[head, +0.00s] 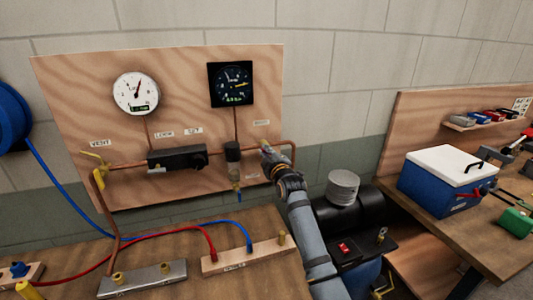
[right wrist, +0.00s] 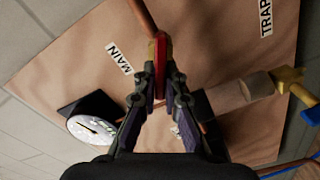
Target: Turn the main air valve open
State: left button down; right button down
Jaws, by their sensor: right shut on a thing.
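The main air valve has a red handle (right wrist: 161,68) and sits on the copper pipe (right wrist: 143,16) beside the MAIN label (right wrist: 120,58) in the right wrist view. My right gripper (right wrist: 160,88) is shut on this red handle, one finger on each side. In the head view my right gripper (head: 267,154) reaches the right part of the wooden panel (head: 75,85), and it hides most of the valve. I cannot tell the handle's exact angle to the pipe. My left gripper is not in view.
The panel carries a white gauge (head: 135,93), a dark square gauge (head: 231,84) and a yellow vent valve (head: 95,160). A TRAP label (right wrist: 266,16) is near the main valve. Red and blue hoses (head: 212,240) cross the bench. A blue cooler (head: 448,181) stands right.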

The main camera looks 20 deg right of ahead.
jog(key=n, duration=0.2)
jog(key=f+n+b, duration=0.1)
jog(key=n, duration=0.2)
jog(key=shift+a+n, duration=0.1)
jog(key=shift+n, duration=0.2)
dwell(0.5)
jog(key=c, duration=1.4)
grip_release()
jog(key=shift+c, duration=0.2)
jog(key=shift+s, duration=0.1)
jog(key=s, duration=1.2)
jog(key=shift+d, duration=0.2)
jog(key=shift+w, duration=0.1)
